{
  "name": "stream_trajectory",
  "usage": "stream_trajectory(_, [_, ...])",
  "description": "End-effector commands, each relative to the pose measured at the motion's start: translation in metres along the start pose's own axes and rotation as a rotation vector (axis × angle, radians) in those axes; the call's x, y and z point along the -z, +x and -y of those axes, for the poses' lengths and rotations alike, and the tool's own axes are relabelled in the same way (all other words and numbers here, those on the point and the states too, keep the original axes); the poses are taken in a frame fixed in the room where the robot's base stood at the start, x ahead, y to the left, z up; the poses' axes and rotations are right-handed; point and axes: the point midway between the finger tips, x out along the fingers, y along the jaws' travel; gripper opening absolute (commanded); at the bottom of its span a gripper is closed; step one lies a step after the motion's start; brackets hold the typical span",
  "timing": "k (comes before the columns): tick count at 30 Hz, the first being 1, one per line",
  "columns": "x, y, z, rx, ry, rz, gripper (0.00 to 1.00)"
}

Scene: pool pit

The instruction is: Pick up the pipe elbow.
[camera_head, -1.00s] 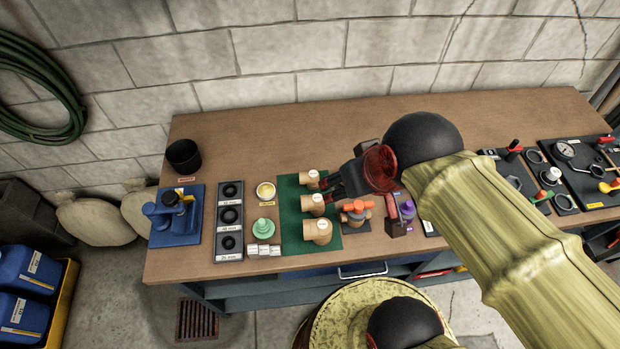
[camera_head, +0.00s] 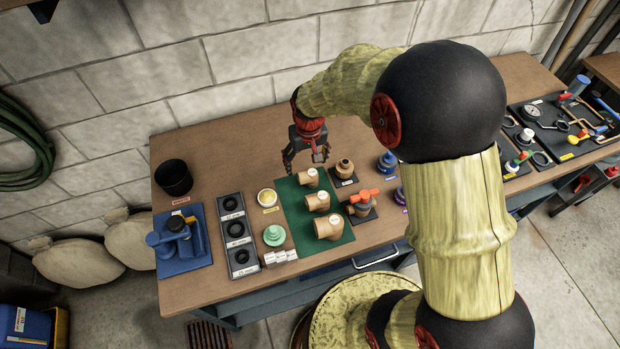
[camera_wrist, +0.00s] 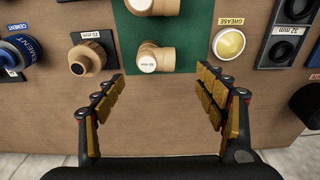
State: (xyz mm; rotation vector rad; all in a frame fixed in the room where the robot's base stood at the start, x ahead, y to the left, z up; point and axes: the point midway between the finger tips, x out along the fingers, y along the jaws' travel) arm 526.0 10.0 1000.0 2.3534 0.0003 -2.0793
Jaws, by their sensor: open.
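Several tan pipe elbows stand in a column on a green mat (camera_head: 295,215): a back one (camera_head: 308,178), a middle one (camera_head: 318,201) and a front one (camera_head: 329,228). My gripper (camera_head: 304,160) is open and empty, pointing down above the bench just behind the back elbow. In the wrist view my gripper (camera_wrist: 160,76) has its fingers spread wide. The back elbow (camera_wrist: 166,58), with a white label on its end, lies ahead of and between the fingertips, untouched. Another elbow (camera_wrist: 142,5) is cut off at the top edge.
A tan fitting (camera_head: 345,168) and an orange-handled valve (camera_head: 363,200) stand right of the mat. Left are a grease tub (camera_head: 267,198), green part (camera_head: 274,235), black ring tray (camera_head: 240,265) and blue tool (camera_head: 180,240). A block wall (camera_head: 230,60) rises behind the bench.

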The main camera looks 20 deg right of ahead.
Motion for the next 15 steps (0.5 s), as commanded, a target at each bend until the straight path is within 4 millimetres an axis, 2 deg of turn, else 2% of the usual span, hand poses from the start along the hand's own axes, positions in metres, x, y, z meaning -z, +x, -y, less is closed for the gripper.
stream_trajectory(3, [-0.002,0.015,-0.001,0.000,0.001,0.004,0.71])
stream_trajectory(10, [-0.003,0.032,-0.003,0.000,0.001,0.003,0.71])
stream_trajectory(15, [-0.006,0.058,-0.007,0.000,0.002,0.005,0.71])
